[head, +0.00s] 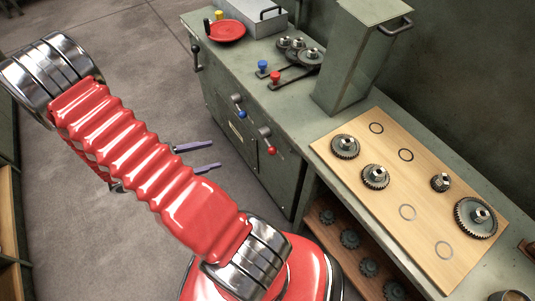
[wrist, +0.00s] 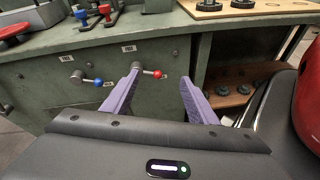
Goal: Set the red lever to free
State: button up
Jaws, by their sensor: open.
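The red lever (head: 271,150) is on the green cabinet front, a metal arm from a round pivot ending in a red knob. In the wrist view the red lever (wrist: 158,74) points right, nearly level, from its pivot. My gripper (head: 216,154) is open and empty, short of the cabinet front. In the wrist view the purple fingers of my gripper (wrist: 160,78) appear on either side of the red knob, the left one overlapping the pivot area.
A blue lever (head: 239,111) is left of the red one. On the bench top stand a blue knob (head: 262,65), a red knob (head: 275,77), a red dish (head: 226,30) and a wooden board (head: 384,211) with gears. A lower shelf (head: 340,250) holds gears. Floor before the cabinet is clear.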

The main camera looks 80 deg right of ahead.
jog(key=s+d+f+n+h, duration=0.2)
jog(key=s+f+n, duration=0.2)
jog(key=f, duration=0.5)
jog(key=s+d+f+n+t+h, duration=0.1)
jog(key=s+d+f+n+h, duration=0.2)
jog(key=f, duration=0.5)
jog(key=shift+s+d+f+n, duration=0.15)
jog(key=shift+s+f+n, duration=0.2)
jog(key=shift+s+n, duration=0.4)
jog(key=shift+d, duration=0.1)
send_near(268, 142)
jog(key=s+d+f, duration=0.2)
jog(key=s+d, duration=0.2)
jog(key=s, duration=0.2)
jog(key=shift+d+f, duration=0.3)
jog(key=shift+d, duration=0.1)
jog(key=shift+c, duration=0.3)
grip_shut()
